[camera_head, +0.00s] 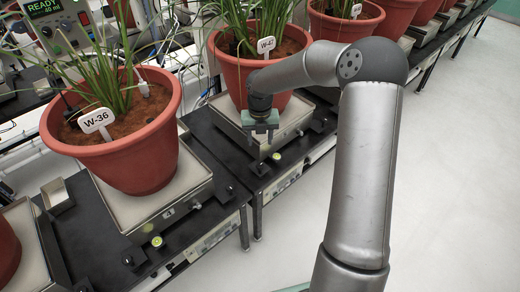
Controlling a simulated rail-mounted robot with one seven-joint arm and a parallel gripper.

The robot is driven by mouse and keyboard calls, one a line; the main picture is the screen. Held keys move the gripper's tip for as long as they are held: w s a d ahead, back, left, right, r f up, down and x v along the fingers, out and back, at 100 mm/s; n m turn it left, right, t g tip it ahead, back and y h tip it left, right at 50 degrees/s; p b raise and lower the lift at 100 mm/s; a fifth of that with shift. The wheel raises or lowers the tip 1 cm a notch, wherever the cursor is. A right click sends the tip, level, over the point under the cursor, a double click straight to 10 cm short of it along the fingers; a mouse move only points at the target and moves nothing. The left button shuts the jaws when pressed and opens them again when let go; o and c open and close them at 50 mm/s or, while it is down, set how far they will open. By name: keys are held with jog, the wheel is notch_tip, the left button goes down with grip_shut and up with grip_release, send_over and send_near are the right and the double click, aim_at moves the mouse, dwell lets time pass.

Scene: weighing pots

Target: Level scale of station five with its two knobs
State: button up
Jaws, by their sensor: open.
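The scale (233,127) right of the one marked 4 is likely station five; its own number is not visible. The other knob, at the right (327,119), is small and partly unclear. A small yellow-green level (277,157) sits at the front; its bubble is too small to read. My gripper (261,141) is open and empty, pointing down over the scale's front edge, above and apart from the left knob.
The scale marked 4 (190,193) stands at the left with pot W-36 (118,150). More pots on scales line the bench at the upper right. A device with a READY display (67,25) stands behind. The floor (450,190) at the right is clear.

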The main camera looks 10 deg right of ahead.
notch_tip(320, 180, up, 5)
jog(key=shift+r, duration=0.1)
dwell(0.5)
jog(key=s+r+m+p, duration=0.5)
jog(key=s+r+m, duration=0.4)
jog(key=s+m, duration=0.7)
jog(key=s+a+r+m+p, duration=0.1)
jog(key=s+r+m+p, duration=0.5)
jog(key=s+m, duration=1)
notch_tip(320, 180, up, 3)
jog(key=shift+a+r+m+p, duration=0.2)
jog(key=shift+m+p, duration=0.1)
jog(key=shift+m, duration=0.6)
